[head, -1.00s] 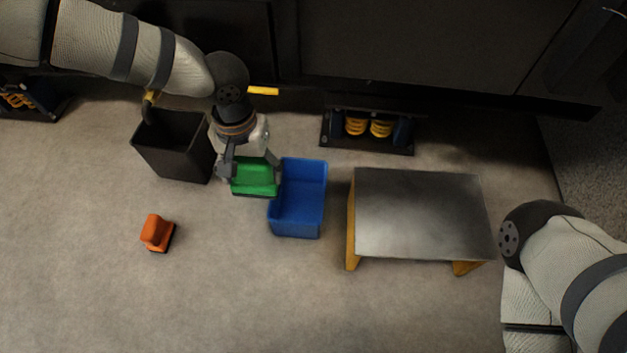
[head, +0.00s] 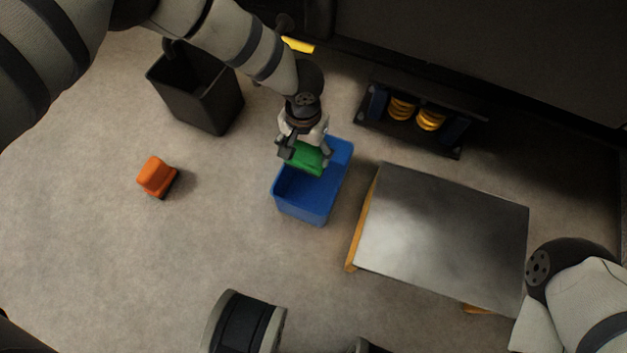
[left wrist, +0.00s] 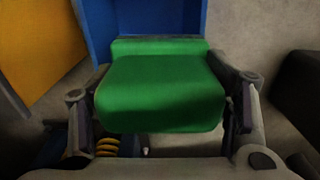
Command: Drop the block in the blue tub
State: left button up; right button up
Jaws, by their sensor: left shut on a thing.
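The green block (head: 307,158) is held between the fingers of my left gripper (head: 305,150). In the left wrist view the block (left wrist: 160,88) fills the space between the two fingers of my left gripper (left wrist: 160,112). The blue tub (head: 303,197) stands on the floor in the head view, and the block is over its far part. The tub also shows behind the block in the left wrist view (left wrist: 185,18). I cannot tell how high the block is above the tub. My right gripper is not in view; only part of my right arm shows at the right.
A metal-topped table (head: 440,235) with yellow legs stands right of the tub. A black bin (head: 195,90) stands to the left. An orange object (head: 157,176) lies on the floor at left. A unit with yellow springs (head: 415,115) is at the back.

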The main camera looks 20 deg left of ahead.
pick_arm(q)
jog(key=shift+f, duration=0.15)
jog(key=o, duration=1.3)
notch_tip(320, 180, up, 12)
